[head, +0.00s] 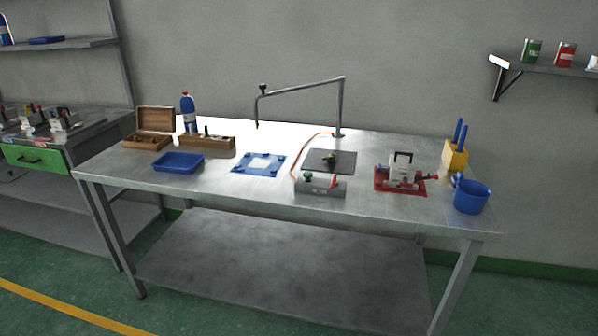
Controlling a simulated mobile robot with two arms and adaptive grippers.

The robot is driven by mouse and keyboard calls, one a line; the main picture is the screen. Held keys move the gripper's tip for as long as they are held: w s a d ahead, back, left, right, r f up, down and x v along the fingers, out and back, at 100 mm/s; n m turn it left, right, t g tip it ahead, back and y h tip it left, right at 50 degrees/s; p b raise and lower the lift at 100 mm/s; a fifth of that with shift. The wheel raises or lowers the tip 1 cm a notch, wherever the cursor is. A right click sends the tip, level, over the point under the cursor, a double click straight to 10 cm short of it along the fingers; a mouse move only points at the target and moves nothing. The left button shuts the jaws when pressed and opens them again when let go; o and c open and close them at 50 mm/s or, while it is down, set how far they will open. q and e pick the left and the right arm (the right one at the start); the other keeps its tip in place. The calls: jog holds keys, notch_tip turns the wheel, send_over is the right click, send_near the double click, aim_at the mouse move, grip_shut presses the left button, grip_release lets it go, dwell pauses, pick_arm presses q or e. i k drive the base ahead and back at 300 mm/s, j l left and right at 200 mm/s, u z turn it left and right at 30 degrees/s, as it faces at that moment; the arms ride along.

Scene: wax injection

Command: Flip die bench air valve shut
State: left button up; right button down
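A small grey block (320,188) stands near the front edge of the steel bench (230,190), right of its middle. It carries a green knob (308,176) and a red lever (334,181), and an orange hose (299,158) runs from it towards the back post. It looks like the air valve unit, but its label is too small to read. The red lever looks raised and tilted; I cannot tell whether that is open or shut. Neither of my grippers is in view.
Behind the block lies a dark mat (345,157) with a small green-and-black part. To the right are a metal die on a red tray (386,190), a blue mug (472,198) and a yellow holder (454,158). A jointed arm (300,87) overhangs the back.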

aim_at(334, 178)
jog(key=i+j, duration=0.1)
jog(key=j, duration=0.25)
jog(key=i+j, duration=0.1)
jog(key=j, duration=0.2)
jog(key=i+j, duration=0.15)
jog(key=j, duration=0.2)
jog(key=i+j, duration=0.1)
jog(key=j, duration=0.25)
